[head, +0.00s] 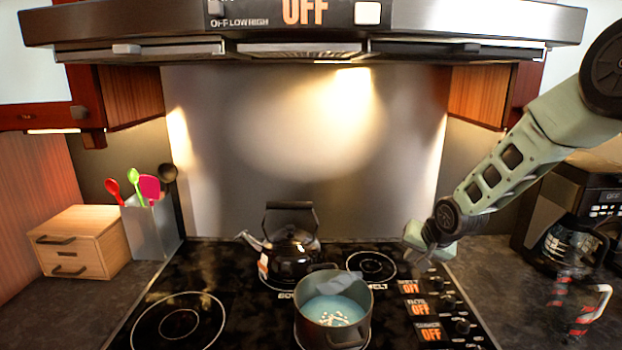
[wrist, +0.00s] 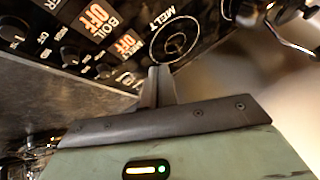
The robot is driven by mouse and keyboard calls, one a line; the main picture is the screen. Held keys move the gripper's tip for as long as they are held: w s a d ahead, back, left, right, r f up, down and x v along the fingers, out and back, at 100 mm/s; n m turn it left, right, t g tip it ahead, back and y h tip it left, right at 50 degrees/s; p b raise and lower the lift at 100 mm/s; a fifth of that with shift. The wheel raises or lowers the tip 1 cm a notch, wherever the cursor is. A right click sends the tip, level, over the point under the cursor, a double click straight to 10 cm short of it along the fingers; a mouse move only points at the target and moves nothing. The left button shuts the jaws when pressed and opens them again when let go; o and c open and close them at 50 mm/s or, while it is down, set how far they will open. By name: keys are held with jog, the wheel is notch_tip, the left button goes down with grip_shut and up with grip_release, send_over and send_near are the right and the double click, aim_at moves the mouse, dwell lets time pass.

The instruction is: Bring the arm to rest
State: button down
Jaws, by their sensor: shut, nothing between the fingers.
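My arm (head: 510,160) reaches in from the upper right in the head view, with its green links bent down toward the right side of the stove. My gripper (wrist: 157,72) shows in the wrist view with its two dark fingers together and nothing between them. It hangs over the right part of the cooktop, near the knobs and the burner (wrist: 174,42) marked MELT. In the head view the hand end sits above the right edge of the cooktop, and its fingertips are hard to make out.
A pot (head: 310,325) with bluish liquid stands on the cooktop (head: 240,300), a dark kettle (head: 290,255) behind it. A coffee maker (head: 575,215) and a striped mug (head: 582,315) stand right. A utensil holder (head: 150,228) and wooden box (head: 80,243) stand left. The range hood (head: 300,45) hangs above.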

jog(key=s+a+r+n+g+b, duration=0.1)
jog(key=s+a+r+n+g, duration=0.15)
jog(key=s+a, duration=0.55)
jog(key=s+a+r+n+g+b, duration=0.15)
jog(key=s+a+n, duration=0.25)
jog(key=s, duration=0.8)
jog(key=s+d+n+g+h+b, duration=0.1)
jog(key=s+n, duration=0.4)
jog(key=s, duration=1.7)
jog(key=shift+s+r+g+b, duration=0.15)
jog(key=shift+r+g+b, duration=0.1)
jog(key=shift+g+b, duration=0.45)
jog(key=shift+d, duration=0.1)
